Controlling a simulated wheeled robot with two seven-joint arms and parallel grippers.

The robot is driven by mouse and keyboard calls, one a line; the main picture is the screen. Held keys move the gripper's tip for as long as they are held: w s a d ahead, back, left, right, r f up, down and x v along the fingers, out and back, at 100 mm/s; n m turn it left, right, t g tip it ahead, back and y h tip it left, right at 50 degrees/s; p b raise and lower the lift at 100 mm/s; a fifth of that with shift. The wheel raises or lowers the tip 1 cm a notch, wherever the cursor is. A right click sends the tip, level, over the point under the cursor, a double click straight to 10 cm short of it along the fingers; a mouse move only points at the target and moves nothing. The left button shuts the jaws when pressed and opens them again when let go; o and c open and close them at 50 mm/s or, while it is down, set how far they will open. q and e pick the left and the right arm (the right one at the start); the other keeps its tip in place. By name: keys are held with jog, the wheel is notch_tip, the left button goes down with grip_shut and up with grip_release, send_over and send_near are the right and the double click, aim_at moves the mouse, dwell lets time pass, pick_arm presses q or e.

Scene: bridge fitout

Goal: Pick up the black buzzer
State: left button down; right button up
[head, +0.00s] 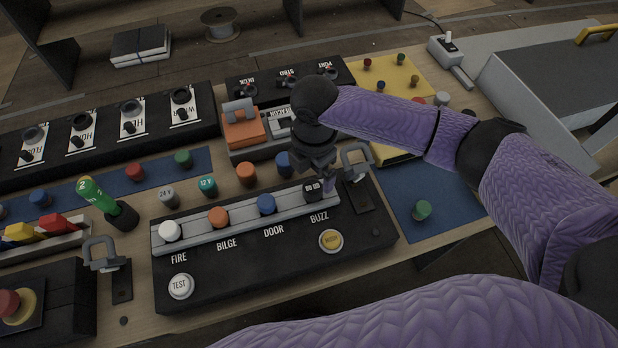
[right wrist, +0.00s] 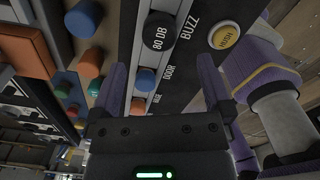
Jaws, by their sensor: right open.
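The black buzzer (head: 313,190) is a small round black knob marked 80 DB. It sits at the right end of a grey rail on the black panel, above the BUZZ label. It also shows in the right wrist view (right wrist: 159,31), upper middle, just beyond the fingertips. My right gripper (head: 318,177) is above the buzzer and partly covers it in the head view. In the right wrist view the two purple fingers (right wrist: 166,78) are apart with nothing gripped between them. The buzzer lies roughly in line with the gap. My left gripper is not in view.
The same rail (head: 190,236) holds white, orange and blue knobs left of the buzzer. A metal latch (head: 356,162) stands close on the right. Orange (head: 246,173) and blue knobs stand behind. The blue mat at right is mostly free.

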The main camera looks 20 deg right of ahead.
aim_at(313, 187)
notch_tip(313, 187, down, 7)
jog(key=shift+f+b, duration=0.1)
jog(key=shift+b, duration=0.95)
jog(key=c, duration=1.3)
grip_shut()
